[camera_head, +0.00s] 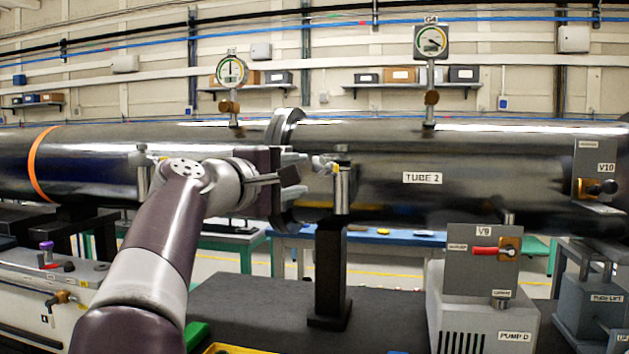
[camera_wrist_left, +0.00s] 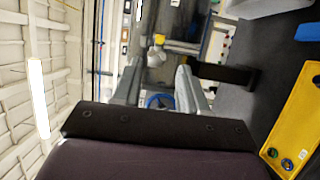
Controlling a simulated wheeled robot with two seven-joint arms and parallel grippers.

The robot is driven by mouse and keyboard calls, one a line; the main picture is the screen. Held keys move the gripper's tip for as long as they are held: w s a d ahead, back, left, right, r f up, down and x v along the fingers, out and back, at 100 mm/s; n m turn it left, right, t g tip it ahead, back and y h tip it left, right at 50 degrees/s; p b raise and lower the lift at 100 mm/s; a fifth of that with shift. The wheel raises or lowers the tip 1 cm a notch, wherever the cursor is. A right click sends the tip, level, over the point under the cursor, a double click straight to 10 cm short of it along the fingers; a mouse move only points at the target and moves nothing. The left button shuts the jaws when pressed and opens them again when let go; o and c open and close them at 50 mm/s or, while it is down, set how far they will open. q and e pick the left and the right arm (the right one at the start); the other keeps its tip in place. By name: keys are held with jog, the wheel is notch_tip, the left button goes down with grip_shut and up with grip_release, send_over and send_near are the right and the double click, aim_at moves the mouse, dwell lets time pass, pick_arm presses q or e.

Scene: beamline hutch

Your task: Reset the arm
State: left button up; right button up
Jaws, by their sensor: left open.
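My left arm (camera_head: 150,260) reaches up from the lower left in the head view. Its gripper (camera_head: 298,185) is in front of the large dark tube (camera_head: 422,178) labelled TUBE 2, near the flange joint (camera_head: 285,125). In the left wrist view the two grey fingers of the left gripper (camera_wrist_left: 160,92) stand apart with nothing between them. A blue ring or wheel shows beyond them in the gap. I cannot tell whether the gripper touches the tube or the small fitting (camera_head: 340,180) beside it. My right gripper is not in view.
Grey box PUMP D (camera_head: 480,325) with panel V9 (camera_head: 482,258) and its red handle stands at the right. Gauges (camera_head: 231,72) and G4 (camera_head: 431,42) rise above the tube. A dark post (camera_head: 330,270) stands under it. A yellow tray (camera_wrist_left: 292,125) shows in the wrist view.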

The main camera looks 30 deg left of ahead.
pick_arm(q)
jog(key=shift+s+a, duration=0.1)
jog(key=shift+s, duration=0.65)
